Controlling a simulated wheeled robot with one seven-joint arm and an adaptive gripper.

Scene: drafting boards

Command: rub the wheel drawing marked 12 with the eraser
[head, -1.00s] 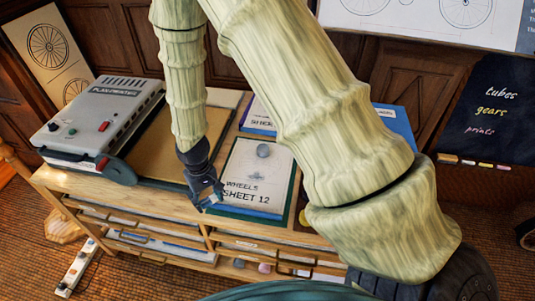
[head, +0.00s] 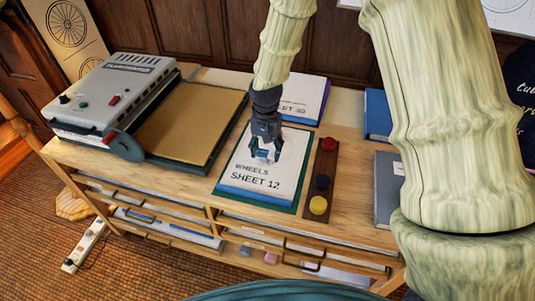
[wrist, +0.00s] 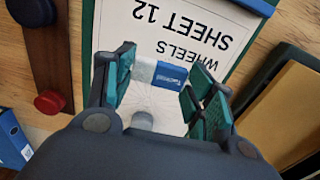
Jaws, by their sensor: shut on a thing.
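My gripper (head: 264,152) is over the white page of the board marked "WHEELS SHEET 12" (head: 257,180), pointing down. In the wrist view my gripper (wrist: 160,78) has its teal-padded fingers shut on the eraser (wrist: 171,77), which has a blue sleeve and a white end. Faint lines of the wheel drawing (wrist: 150,98) show on the page just beyond the eraser. A grey round knob (wrist: 143,121) stands on the page near the drawing. I cannot tell whether the eraser touches the paper. In the head view my gripper hides most of the drawing.
A dark wooden strip with red (head: 328,144), dark and yellow knobs lies just right of the board. A grey plan-printer (head: 115,90) and a tan board (head: 190,125) are to the left. Another sheet (head: 303,98) lies behind, a grey folder (head: 387,185) at right.

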